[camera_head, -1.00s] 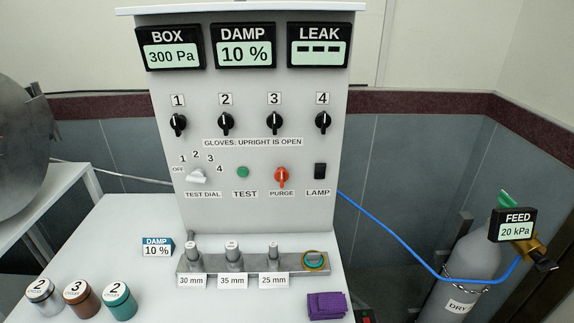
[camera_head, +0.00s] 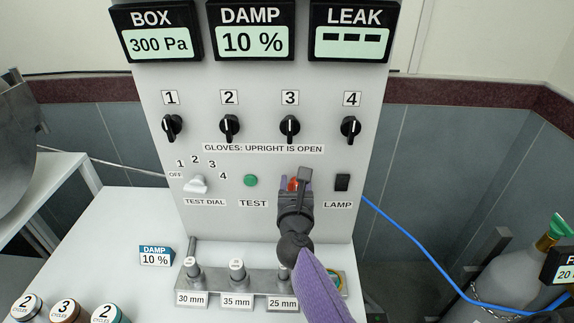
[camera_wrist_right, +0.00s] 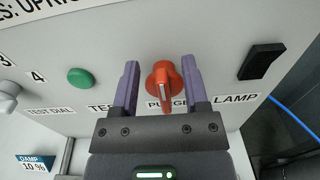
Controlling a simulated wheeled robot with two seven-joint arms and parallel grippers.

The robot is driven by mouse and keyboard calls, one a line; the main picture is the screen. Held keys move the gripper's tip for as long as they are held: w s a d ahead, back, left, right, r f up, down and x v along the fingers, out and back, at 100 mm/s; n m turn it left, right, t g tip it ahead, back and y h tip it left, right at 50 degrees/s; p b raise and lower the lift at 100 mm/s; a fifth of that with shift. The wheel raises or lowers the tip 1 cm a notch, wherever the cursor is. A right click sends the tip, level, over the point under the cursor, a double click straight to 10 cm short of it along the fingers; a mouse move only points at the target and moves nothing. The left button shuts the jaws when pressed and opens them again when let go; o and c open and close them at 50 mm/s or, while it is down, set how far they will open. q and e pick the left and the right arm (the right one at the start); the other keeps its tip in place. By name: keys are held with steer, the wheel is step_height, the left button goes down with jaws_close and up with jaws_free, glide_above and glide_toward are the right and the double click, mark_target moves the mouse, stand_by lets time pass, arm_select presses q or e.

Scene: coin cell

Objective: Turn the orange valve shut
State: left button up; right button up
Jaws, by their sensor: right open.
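The orange valve (camera_wrist_right: 161,82), labelled PURGE, is on the grey panel (camera_wrist_right: 215,60). In the right wrist view it sits between the two purple fingers of my right gripper (camera_wrist_right: 163,85), with a gap on each side. The white mark on its handle points toward the PURGE label. In the head view my right gripper (camera_head: 300,180) covers most of the valve, and only a bit of orange (camera_head: 292,184) shows. My right gripper is open around the valve. My left gripper is not in view.
A green TEST button (camera_head: 250,181) and a white test dial (camera_head: 196,184) are left of the valve. A black LAMP switch (camera_head: 342,182) is close on its right. Gauge pegs on a metal rack (camera_head: 212,281) stand below. A blue hose (camera_head: 420,244) runs right.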

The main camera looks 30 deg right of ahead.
steer(key=shift+w+d, duration=0.2)
steer(key=shift+w, duration=0.1)
steer(key=shift+s+r, duration=0.1)
jaws_close()
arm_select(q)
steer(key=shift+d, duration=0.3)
